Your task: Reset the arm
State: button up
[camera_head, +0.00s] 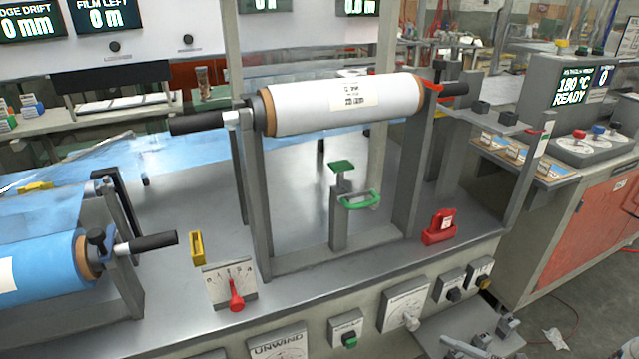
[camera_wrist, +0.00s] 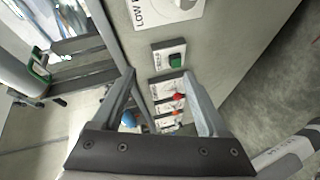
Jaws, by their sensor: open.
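My gripper (camera_wrist: 160,75) shows in the wrist view with its two fingers spread apart and nothing between them. Past the fingertips is a grey panel with a green knob (camera_wrist: 176,60) and red knobs (camera_wrist: 178,97). In the head view, grey parts that look like my arm's end (camera_head: 485,330) show at the lower right, in front of the machine's front panel. I cannot make out the fingers clearly there. The gripper appears apart from the panel.
A white film roll (camera_head: 345,108) rests on an upright stand, with a green handle (camera_head: 360,200) below. A blue film roll (camera_head: 40,270) is at left. A red block (camera_head: 440,227) and red lever (camera_head: 236,300) sit near the table edge. A control console (camera_head: 580,110) stands at right.

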jog(key=s+a+r+n+g+h, duration=0.1)
jog(key=a+r+n+g+h, duration=0.25)
jog(key=r+n, duration=0.7)
jog(key=s+a+r+n+g+h, duration=0.1)
jog(key=a+r+n+g+h, duration=0.25)
jog(key=r+n, duration=0.7)
jog(key=s+a+r+n+g+h, duration=0.1)
jog(key=a+r+n+g+h, duration=0.15)
jog(key=a+r+n, duration=0.75)
jog(key=s+r+n+t+h, duration=0.2)
jog(key=s+r+n+t, duration=0.45)
jog(key=n, duration=0.95)
notch_tip(320, 180, up, 18)
jog(key=s+g+p, duration=0.1)
jog(key=g+p, duration=0.1)
jog(key=p, duration=1.7)
jog(key=shift+s+a+r+n+p, duration=0.2)
jog(key=shift+r+n+p, duration=0.05)
jog(key=shift+n+p, duration=0.05)
